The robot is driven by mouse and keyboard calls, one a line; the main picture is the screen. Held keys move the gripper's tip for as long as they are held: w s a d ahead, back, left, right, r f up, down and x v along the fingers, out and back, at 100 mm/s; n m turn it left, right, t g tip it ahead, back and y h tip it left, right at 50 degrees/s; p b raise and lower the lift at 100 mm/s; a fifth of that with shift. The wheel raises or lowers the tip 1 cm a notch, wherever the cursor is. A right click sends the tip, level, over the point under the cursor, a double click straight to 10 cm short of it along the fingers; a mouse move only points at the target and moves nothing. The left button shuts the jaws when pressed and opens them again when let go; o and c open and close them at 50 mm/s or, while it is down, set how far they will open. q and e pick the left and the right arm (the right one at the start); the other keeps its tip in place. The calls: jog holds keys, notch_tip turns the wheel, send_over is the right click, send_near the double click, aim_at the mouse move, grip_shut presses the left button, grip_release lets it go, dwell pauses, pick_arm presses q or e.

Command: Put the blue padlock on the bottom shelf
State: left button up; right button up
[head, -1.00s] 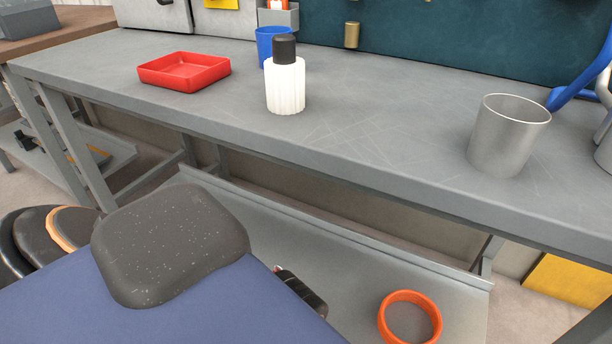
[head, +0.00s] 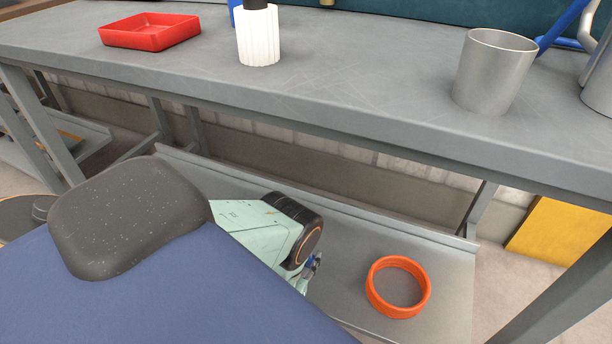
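The bottom shelf (head: 440,275) is a grey metal ledge under the workbench, in the lower middle and right of the head view. One of my arms, pale green with a black joint, reaches over this shelf from the left; I take it as my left arm. Its gripper (head: 309,272) is small and mostly hidden behind the joint and my blue body. A small dark blue patch shows at the gripper; I cannot tell if it is the padlock. No padlock is clearly visible elsewhere. My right gripper is not in view.
An orange ring (head: 398,287) lies on the bottom shelf, right of the gripper. On the bench top (head: 350,80) stand a red tray (head: 150,32), a white bottle (head: 258,38) and a metal cup (head: 492,70). The shelf's right part is clear.

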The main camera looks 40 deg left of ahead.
pick_arm(q)
jog(key=shift+s+f, duration=0.1)
jog(key=shift+f, duration=0.1)
jog(key=shift+f, duration=0.15)
jog(key=o, duration=1.2)
jog(key=shift+s+r, duration=0.1)
jog(key=shift+r, duration=0.1)
jog(key=p+v, duration=0.4)
jog(key=v, duration=0.8)
jog(key=shift+p, duration=0.3)
